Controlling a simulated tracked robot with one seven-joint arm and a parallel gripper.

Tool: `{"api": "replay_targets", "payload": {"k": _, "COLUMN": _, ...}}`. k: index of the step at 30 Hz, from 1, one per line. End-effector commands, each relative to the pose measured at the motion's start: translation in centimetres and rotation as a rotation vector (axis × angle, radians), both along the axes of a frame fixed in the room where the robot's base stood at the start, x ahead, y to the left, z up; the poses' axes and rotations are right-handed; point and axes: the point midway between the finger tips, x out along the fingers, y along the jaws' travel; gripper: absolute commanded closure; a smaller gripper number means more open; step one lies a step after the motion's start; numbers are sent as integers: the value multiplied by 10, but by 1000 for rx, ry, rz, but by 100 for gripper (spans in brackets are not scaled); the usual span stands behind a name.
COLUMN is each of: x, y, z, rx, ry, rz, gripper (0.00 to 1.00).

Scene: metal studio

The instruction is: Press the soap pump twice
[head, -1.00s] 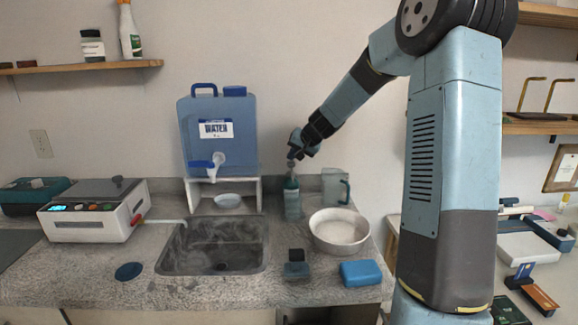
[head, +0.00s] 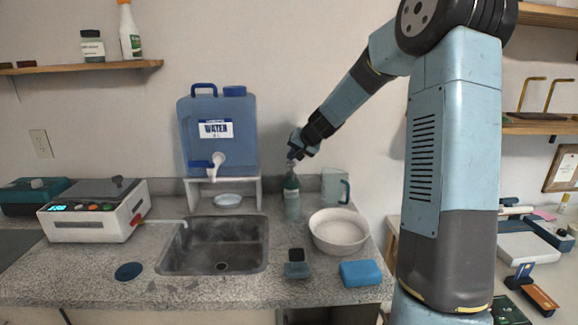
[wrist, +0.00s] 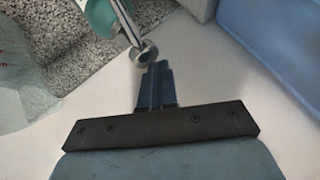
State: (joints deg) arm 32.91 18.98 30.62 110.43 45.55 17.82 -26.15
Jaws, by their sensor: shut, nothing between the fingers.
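The soap pump bottle (head: 292,200) is teal and stands upright on the counter, right of the sink. My gripper (head: 292,156) is just above its top in the head view. In the wrist view the pump's metal stem and round end (wrist: 143,53) come from the upper left, with part of the teal bottle (wrist: 98,14) behind. My shut, empty fingertips (wrist: 156,68) are right beside the metal end in that view. I cannot tell whether they touch it.
A clear pitcher (head: 335,188) stands close right of the bottle, and a white bowl (head: 338,232) is in front. The blue water tank (head: 217,145) on its white stand (head: 190,195) is to the left. The sink (head: 190,245) lies front left.

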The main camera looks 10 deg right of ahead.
Motion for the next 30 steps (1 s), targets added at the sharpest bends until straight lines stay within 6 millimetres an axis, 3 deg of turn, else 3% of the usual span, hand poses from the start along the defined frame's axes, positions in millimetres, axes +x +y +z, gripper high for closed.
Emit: {"api": "replay_targets", "payload": {"k": 30, "x": -3, "y": 0, "z": -9, "rx": 1, "ry": 4, "rz": 1, "gripper": 100}}
